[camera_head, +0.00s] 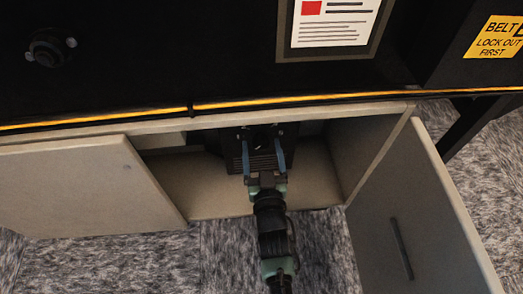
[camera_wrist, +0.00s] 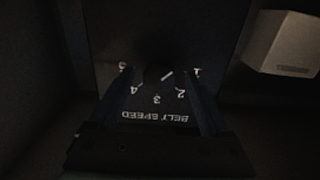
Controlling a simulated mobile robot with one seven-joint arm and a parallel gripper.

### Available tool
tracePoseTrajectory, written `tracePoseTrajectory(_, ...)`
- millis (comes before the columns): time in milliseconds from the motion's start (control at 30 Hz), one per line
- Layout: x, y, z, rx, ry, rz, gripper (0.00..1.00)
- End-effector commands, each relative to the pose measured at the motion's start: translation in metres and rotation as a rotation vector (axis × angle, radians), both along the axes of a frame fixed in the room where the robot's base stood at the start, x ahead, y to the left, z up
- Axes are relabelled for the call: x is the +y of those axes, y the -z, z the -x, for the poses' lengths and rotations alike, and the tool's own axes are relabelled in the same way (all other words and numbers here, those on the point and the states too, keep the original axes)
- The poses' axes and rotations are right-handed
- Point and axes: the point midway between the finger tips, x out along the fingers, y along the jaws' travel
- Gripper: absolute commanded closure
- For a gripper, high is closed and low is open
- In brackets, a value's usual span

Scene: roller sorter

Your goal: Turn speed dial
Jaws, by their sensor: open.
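The speed dial (camera_wrist: 157,75) is a dark round knob with a short white pointer mark slanting toward the upper right, in the wrist view. Numbers 1 to 5 and the words BELT SPEED on its dark panel (camera_wrist: 157,118) appear upside down. In the head view the dial (camera_head: 262,142) is small and dark on a black box inside the open cabinet. My gripper (camera_head: 261,146) is open, with its blue fingers on either side of the dial. In the wrist view my gripper (camera_wrist: 161,90) shows dark fingers flanking the dial. Contact with the knob cannot be made out.
The cabinet (camera_head: 360,155) encloses the box, with one door (camera_head: 425,215) swung open at the right and another panel (camera_head: 80,188) at the left. The black machine side (camera_head: 150,60) with a yellow strip runs above. A pale block (camera_wrist: 285,45) shows at the wrist view's upper right.

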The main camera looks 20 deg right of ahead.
Motion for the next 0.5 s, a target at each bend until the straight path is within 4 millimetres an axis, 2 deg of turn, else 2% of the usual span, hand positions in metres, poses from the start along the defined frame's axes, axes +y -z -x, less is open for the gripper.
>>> tracePoseTrajectory(400, -0.0017, 0.0, -0.0063, 0.001, 0.001, 0.0, 0.18)
tracePoseTrajectory(433, -0.0017, 0.0, -0.0063, 0.001, 0.001, 0.0, 0.2)
tracePoseTrajectory(500, -0.0017, 0.0001, -0.0062, 0.001, 0.001, 0.0, 0.32)
